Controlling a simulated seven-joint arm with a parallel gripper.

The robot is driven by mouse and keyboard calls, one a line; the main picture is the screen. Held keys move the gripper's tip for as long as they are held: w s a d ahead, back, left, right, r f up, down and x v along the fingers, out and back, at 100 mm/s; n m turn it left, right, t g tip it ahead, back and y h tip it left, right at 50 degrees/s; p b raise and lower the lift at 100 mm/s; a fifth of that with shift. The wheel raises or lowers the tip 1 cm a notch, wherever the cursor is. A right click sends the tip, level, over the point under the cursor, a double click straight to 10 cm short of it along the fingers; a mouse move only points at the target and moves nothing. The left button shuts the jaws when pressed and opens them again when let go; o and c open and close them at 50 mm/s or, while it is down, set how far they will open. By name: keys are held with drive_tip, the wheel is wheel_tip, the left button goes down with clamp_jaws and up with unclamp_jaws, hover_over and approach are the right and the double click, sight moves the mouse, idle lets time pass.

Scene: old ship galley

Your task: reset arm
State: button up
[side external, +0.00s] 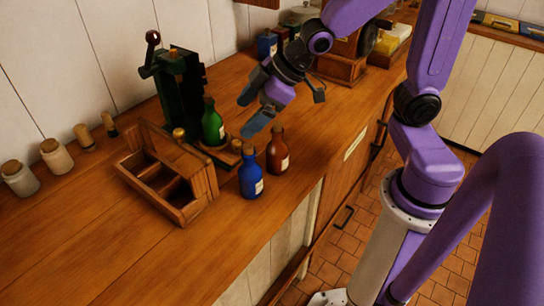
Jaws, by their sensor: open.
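My purple arm reaches in from the right, over the wooden counter (330,125). My gripper (247,116) is open and empty, with its dark blue-grey fingers apart. It hangs above the counter, near the bottles. A blue bottle (251,180) and a brown bottle (277,155) stand upright below it, near the counter's front edge. A green bottle (212,127) stands to its left on a small wooden base. No bottle is between the fingers.
A wooden divided caddy (153,192) stands left of the bottles. A dark green hand-cranked device (178,82) stands behind it. Corked jars (56,155) line the wall at left. A wooden box (341,68) and canisters (267,44) stand at the back. The near-left counter is clear.

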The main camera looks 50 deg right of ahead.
drive_tip(key=s+d+f+n+g+h, duration=0.1)
drive_tip(key=s+d+g+h, duration=0.1)
drive_tip(key=s, duration=0.8)
drive_tip(key=s+d+f+n+g+h, duration=0.1)
drive_tip(key=s+d+n+g, duration=0.1)
drive_tip(key=s, duration=0.7)
drive_tip(key=shift+s+d+f+g+h, duration=0.2)
drive_tip(key=shift+s+d+g+h, duration=0.3)
drive_tip(key=shift+g, duration=0.6)
